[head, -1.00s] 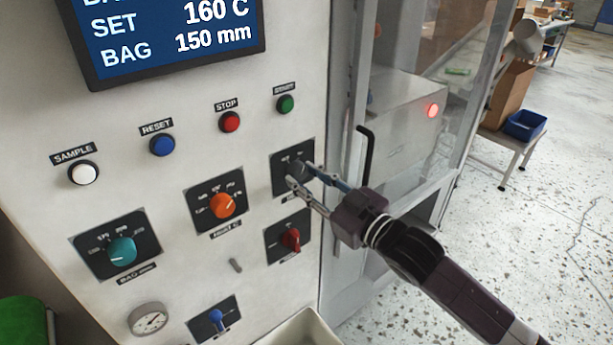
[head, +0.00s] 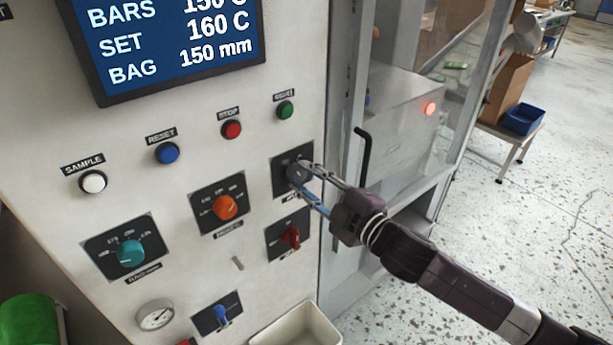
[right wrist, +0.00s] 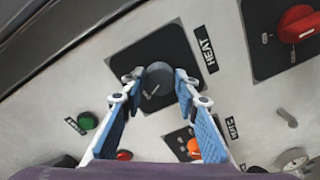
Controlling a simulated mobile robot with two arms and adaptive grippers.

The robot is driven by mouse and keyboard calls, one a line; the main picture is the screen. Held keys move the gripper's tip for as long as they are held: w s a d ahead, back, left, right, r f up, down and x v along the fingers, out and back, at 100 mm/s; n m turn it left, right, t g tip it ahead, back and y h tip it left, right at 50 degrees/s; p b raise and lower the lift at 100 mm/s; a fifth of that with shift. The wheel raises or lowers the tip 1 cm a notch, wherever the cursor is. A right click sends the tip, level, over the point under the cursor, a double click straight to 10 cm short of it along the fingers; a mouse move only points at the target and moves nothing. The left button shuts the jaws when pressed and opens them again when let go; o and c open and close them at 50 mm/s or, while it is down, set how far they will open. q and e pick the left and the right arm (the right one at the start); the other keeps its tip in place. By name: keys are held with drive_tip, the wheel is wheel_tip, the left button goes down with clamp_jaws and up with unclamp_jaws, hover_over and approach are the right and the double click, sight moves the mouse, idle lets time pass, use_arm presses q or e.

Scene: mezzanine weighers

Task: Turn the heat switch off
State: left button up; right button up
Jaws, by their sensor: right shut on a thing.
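The heat switch is a dark grey round knob (head: 296,173) on a black plate at the upper right of the white panel. In the right wrist view the knob (right wrist: 158,80) sits on its black plate beside the label "HEAT" (right wrist: 206,50). My right gripper (head: 304,176) reaches in from the lower right and is shut on the knob, one fingertip on each side. A pale mark shows on the knob's face in the wrist view, but the position words are too small or covered to read. My left gripper is not in view.
A red switch (head: 291,238) sits just below, an orange dial (head: 225,208) to the left, and a green button (head: 285,110) above. A black handle (head: 362,160) stands on the door frame close to my right arm. A cream bin (head: 298,330) is below the panel.

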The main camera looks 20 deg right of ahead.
drive_tip(key=shift+n, duration=0.5)
drive_tip(key=o, duration=1.1)
drive_tip(key=shift+o, duration=0.2)
drive_tip(key=v, duration=1.2)
drive_tip(key=shift+r, duration=0.1)
